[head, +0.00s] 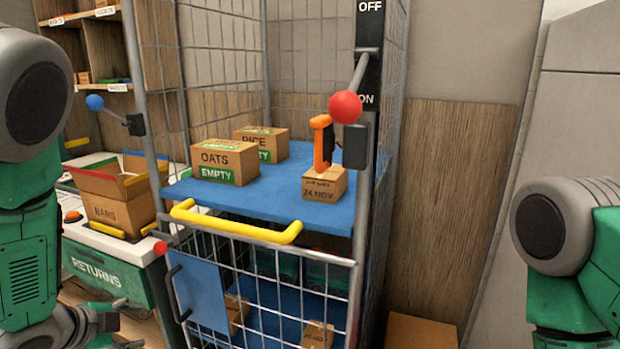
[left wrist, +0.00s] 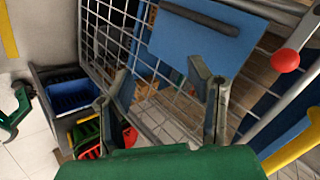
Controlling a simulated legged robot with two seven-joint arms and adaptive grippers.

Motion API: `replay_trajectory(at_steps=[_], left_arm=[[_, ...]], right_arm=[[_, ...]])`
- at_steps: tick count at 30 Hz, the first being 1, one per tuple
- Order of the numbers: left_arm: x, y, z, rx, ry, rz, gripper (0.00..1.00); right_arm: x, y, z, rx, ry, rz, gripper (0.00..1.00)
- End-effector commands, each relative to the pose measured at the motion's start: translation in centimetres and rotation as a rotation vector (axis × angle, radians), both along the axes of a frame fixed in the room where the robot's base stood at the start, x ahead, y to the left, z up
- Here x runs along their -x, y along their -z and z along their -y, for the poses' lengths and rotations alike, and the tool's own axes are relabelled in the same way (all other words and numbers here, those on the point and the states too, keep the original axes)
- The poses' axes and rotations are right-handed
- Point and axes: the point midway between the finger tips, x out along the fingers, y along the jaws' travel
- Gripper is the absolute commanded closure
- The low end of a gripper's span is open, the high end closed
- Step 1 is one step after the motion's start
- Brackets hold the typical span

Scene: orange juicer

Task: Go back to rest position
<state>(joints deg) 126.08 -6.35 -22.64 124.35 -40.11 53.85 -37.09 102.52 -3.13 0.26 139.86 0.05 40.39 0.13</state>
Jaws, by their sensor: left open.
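My left arm comes in at the left edge of the head view, and its gripper (head: 118,322) shows low at the bottom left, partly cut off. In the left wrist view the left gripper (left wrist: 160,95) has its two fingers spread apart with nothing held between them. It is in front of the wire cage gate (left wrist: 165,110) and its blue plate (left wrist: 195,40). I cannot tell whether the fingers touch the wire. My right arm shows at the right edge of the head view, bent downward; its gripper is out of the picture.
The wire cage (head: 230,45) has a blue shelf (head: 260,195) with an oats box (head: 222,160), a rice box (head: 262,140) and a small dated box (head: 324,187). A yellow handle (head: 235,228) and red-knobbed lever (head: 346,107) stick out. An open carton (head: 118,205) stands left.

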Motion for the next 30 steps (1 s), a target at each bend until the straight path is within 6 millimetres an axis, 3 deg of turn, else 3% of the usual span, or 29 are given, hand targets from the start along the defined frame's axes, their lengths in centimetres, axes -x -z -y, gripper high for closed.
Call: replay_trajectory(at_steps=[1,6,10,12,15,20,30], left_arm=[[2.6,3.6,0.8,0.074,-0.11,-0.09,0.52],[12.2,12.2,3.3,0.268,-0.527,-0.364,0.52],[20.0,16.2,5.1,0.346,-0.833,-0.546,0.52],[23.7,17.5,5.9,0.364,-0.972,-0.621,0.52],[27.5,18.3,6.7,0.374,-1.121,-0.694,0.52],[30.3,18.7,7.3,0.372,-1.231,-0.743,0.52],[30.4,18.7,7.3,0.372,-1.233,-0.744,0.52]], right_arm=[[0.0,0.1,0.0,0.0,0.0,0.0,0.6],[0.0,0.3,0.0,0.0,0.0,0.0,0.6],[0.0,0.4,0.0,0.0,0.0,0.0,0.6],[0.0,0.5,0.0,0.0,0.0,0.0,0.6],[0.0,0.5,0.0,0.0,0.0,0.0,0.6],[0.0,0.6,0.0,0.0,0.0,0.0,0.6],[0.0,0.6,0.0,0.0,0.0,0.0,0.6]])
